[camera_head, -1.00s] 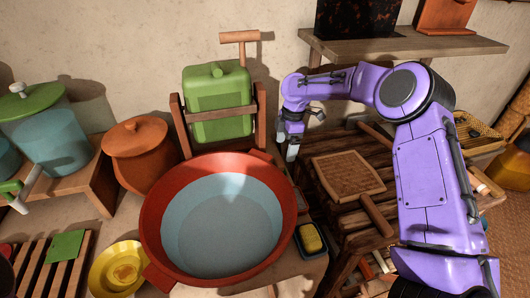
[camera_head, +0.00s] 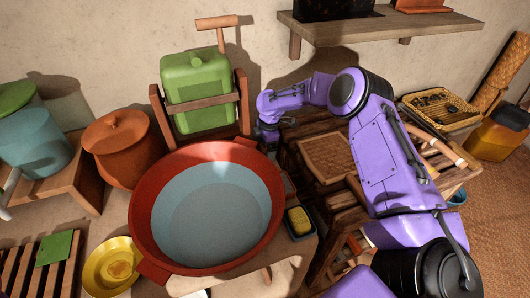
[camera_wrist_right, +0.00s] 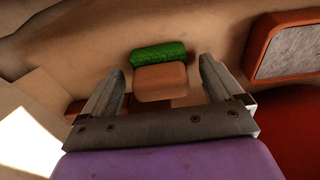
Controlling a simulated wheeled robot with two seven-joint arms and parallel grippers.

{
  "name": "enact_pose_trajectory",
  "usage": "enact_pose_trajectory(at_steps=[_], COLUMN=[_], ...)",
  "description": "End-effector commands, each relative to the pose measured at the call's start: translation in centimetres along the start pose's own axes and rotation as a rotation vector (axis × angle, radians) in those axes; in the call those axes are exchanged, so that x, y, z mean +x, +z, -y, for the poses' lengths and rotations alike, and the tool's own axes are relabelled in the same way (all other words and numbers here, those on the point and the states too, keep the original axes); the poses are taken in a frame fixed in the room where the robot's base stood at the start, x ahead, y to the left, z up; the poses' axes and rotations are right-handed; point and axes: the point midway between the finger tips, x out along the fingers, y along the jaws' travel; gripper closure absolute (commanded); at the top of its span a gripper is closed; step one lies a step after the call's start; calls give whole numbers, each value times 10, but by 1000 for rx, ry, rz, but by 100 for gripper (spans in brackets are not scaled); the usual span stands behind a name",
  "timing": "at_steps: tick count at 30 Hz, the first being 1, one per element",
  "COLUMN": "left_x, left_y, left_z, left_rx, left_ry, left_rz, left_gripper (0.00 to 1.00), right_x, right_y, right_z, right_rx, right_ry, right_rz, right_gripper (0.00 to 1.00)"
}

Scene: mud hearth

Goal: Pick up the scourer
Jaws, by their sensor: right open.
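A block with a green textured layer (camera_wrist_right: 160,53) and a tan layer (camera_wrist_right: 161,82) shows in the right wrist view, beyond and between my fingertips; it looks like the scourer. My right gripper (camera_wrist_right: 162,72) is open with nothing between its fingers, which are apart from the block. In the head view my right gripper (camera_head: 268,144) is low behind the right rim of the red basin (camera_head: 147,240); its fingertips are unclear there, and I cannot make out the green-and-tan block beside it. My left gripper is not in view.
A yellow sponge (camera_head: 299,220) lies in a dark dish (camera_head: 312,233) right of the basin. A green canister (camera_head: 196,91) in a wooden frame stands behind the basin. A slatted bench with a woven panel (camera_head: 327,157) is to the right. A shelf (camera_head: 385,28) is above.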

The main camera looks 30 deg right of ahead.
Motion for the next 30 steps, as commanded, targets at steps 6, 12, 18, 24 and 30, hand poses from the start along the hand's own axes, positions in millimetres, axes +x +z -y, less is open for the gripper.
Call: enact_pose_trajectory(at_steps=[6, 12, 18, 24, 30], left_x=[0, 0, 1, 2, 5], left_y=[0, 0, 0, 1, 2], left_z=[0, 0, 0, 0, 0], left_rx=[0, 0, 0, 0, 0], left_ry=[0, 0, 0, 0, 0], left_rz=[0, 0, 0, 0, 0], left_gripper=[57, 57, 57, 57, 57], right_x=[0, 0, -8, -43, -93], right_y=[0, 0, -1, -3, 0], right_z=[0, 0, 0, 8, 48], right_rx=[0, 0, 0, -1, -2], right_ry=[-1, -1, 0, 0, 3], right_rz=[0, 0, 0, -2, -4], right_gripper=[67, 67, 67, 67, 67])
